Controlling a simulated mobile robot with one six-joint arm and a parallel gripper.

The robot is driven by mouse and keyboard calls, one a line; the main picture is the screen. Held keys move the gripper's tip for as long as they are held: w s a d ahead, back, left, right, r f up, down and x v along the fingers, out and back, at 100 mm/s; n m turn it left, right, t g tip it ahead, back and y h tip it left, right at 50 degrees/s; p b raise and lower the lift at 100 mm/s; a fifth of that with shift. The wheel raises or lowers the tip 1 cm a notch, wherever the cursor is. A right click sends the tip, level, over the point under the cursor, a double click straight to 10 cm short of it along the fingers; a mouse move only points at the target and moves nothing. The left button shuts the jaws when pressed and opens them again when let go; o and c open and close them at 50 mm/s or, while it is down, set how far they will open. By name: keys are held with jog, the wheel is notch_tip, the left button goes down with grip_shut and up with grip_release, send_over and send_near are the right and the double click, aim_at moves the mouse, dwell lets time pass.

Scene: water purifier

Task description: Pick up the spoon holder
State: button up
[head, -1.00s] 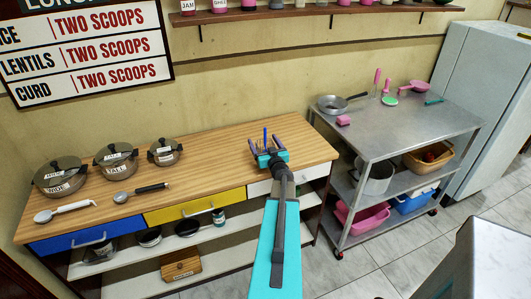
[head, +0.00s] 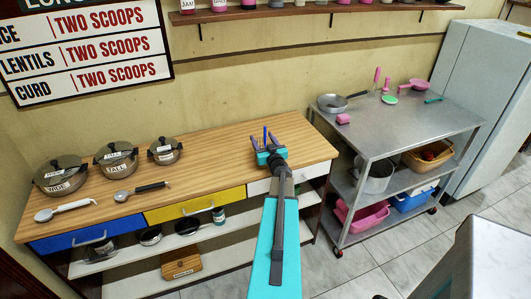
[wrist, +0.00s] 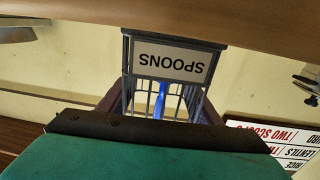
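The spoon holder (wrist: 200,89) is a dark wire basket with a white SPOONS label, upside down in the wrist view. A blue handle (wrist: 160,100) stands inside it. In the head view the blue handle (head: 265,133) rises between the purple fingers of my gripper (head: 269,143), at the right part of the wooden counter. In the wrist view the fingers of my gripper (wrist: 163,108) lie one on each side of the holder, spread apart. The holder appears to stand on the counter. Finger contact with its sides is not clear. My gripper hides most of the holder in the head view.
The wooden counter (head: 215,160) carries several labelled pots and two ladles at the left, well clear of my gripper. A wall stands behind. A steel trolley (head: 395,125) with a pan (head: 333,103) and pink utensils stands to the right.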

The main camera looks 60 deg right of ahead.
jog(key=shift+c, duration=1.4)
jog(key=shift+r, duration=0.1)
jog(key=s+a+r+p, duration=0.2)
jog(key=s+a+p, duration=0.1)
jog(key=s+a, duration=0.2)
jog(key=s+a+r+p, duration=0.3)
jog(key=s+a, duration=0.2)
jog(key=s, duration=0.2)
jog(key=shift+a, duration=0.2)
jog(key=shift+f, duration=0.1)
